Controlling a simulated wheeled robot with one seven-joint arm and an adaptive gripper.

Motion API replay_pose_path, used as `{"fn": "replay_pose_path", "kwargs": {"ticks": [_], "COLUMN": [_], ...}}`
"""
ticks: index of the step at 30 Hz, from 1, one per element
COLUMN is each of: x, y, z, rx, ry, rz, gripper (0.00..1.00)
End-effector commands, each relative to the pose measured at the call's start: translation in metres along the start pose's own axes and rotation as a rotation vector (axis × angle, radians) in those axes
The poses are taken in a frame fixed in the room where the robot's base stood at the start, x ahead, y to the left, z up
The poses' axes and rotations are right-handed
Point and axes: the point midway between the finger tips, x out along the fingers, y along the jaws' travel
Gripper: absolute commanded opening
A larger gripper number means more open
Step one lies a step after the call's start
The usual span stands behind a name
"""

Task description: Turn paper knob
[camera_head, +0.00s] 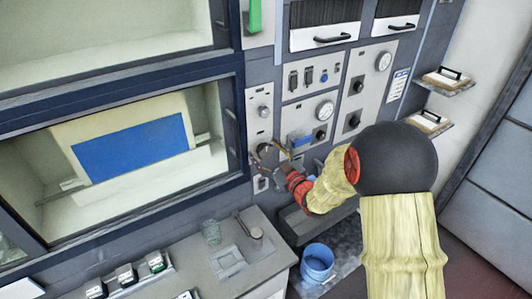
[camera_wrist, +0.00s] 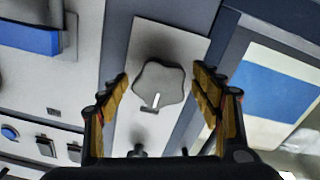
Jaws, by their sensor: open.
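In the wrist view a grey, lobed knob (camera_wrist: 158,80) with a short white pointer line sits on a light grey panel plate (camera_wrist: 148,32). I cannot tell from any label whether it is the paper knob. My gripper (camera_wrist: 160,72) is open, with one yellow-padded finger on each side of the knob and a visible gap to it on both sides. In the head view my gripper (camera_head: 270,152) is in front of the lower part of a narrow control panel (camera_head: 258,93), hiding what is behind it. A round knob (camera_head: 263,112) shows above it there.
A window with a blue sheet (camera_head: 135,148) is left of the panel. Gauges (camera_head: 325,110) and switches are to the right. Below are a counter (camera_head: 215,262) with a glass jar (camera_head: 211,232) and a blue bucket (camera_head: 317,262). A blue box-like part (camera_wrist: 28,38) projects beside the fingers.

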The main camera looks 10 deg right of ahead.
Motion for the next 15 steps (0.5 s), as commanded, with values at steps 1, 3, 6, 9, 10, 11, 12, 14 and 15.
{"fn": "replay_pose_path", "kwargs": {"ticks": [1, 3, 6, 9, 10, 11, 12, 14, 15], "x": [-0.0001, -0.0002, -0.0002, -0.0003, -0.0003, -0.0003, -0.0003, -0.0003, -0.0003], "y": [0.0000, -0.0001, -0.0001, -0.0001, -0.0001, -0.0001, -0.0001, -0.0001, -0.0001], "z": [0.0001, 0.0001, 0.0001, 0.0002, 0.0002, 0.0001, 0.0002, 0.0002, 0.0002], "rx": [0.000, 0.000, 0.000, 0.000, 0.000, 0.000, 0.000, 0.000, 0.000], "ry": [0.000, 0.000, 0.000, 0.000, 0.000, 0.000, 0.000, 0.000, 0.000], "rz": [0.000, 0.000, 0.000, 0.000, 0.000, 0.000, 0.000, 0.000, 0.000], "gripper": [0.64, 0.60, 0.54, 0.48, 0.47, 0.45, 0.43, 0.39, 0.37]}}
